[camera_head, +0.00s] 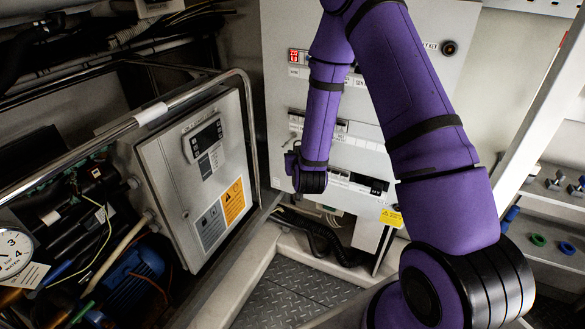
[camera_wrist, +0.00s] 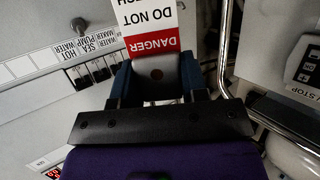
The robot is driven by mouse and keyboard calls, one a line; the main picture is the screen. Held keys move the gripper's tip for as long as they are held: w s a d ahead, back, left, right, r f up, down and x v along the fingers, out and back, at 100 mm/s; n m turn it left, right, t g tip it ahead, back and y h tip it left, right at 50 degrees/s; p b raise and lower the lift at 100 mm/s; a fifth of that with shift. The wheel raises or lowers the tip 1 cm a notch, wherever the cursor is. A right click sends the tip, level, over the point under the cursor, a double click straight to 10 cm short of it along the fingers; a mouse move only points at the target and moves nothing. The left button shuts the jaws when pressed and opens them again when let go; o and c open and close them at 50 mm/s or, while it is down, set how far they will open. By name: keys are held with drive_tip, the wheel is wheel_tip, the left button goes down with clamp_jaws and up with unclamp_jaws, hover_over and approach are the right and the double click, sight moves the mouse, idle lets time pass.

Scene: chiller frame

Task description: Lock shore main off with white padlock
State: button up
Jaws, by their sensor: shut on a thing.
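My gripper (camera_wrist: 157,82) shows in the wrist view with its blue-dark fingers on either side of a danger tag (camera_wrist: 152,42). The tag is red and white, reads DANGER DO NOT upside down, and its near end with a round brown spot lies between the fingers. I cannot make out a white padlock; only a small pale bit shows below that end. In the head view my wrist is in front of the panel (camera_head: 365,45), and my gripper's fingertips are hidden. I cannot tell which switch is the shore main.
Breakers labelled HOT WATER, SEA PUMP and WATER MAKER (camera_wrist: 95,72) are at left in the wrist view. A grey control box (camera_head: 200,165) with a curved metal rail (camera_head: 240,85) stands left of my arm. Shelves with small items (camera_head: 555,215) are at right.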

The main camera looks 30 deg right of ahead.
drive_tip(key=s+d+r+m+g+h, duration=0.2)
drive_tip(key=r+m+h, duration=0.2)
drive_tip(key=r, duration=0.3)
drive_tip(key=s+d+r+m+g+h, duration=0.2)
drive_tip(key=s+r+m+g+h, duration=0.1)
drive_tip(key=r, duration=0.3)
drive_tip(key=r+x, duration=0.1)
drive_tip(key=x, duration=0.9)
drive_tip(key=shift+w, duration=0.25)
idle(0.4)
drive_tip(key=shift+d+r, duration=0.1)
idle(0.5)
drive_tip(key=o, duration=1.1)
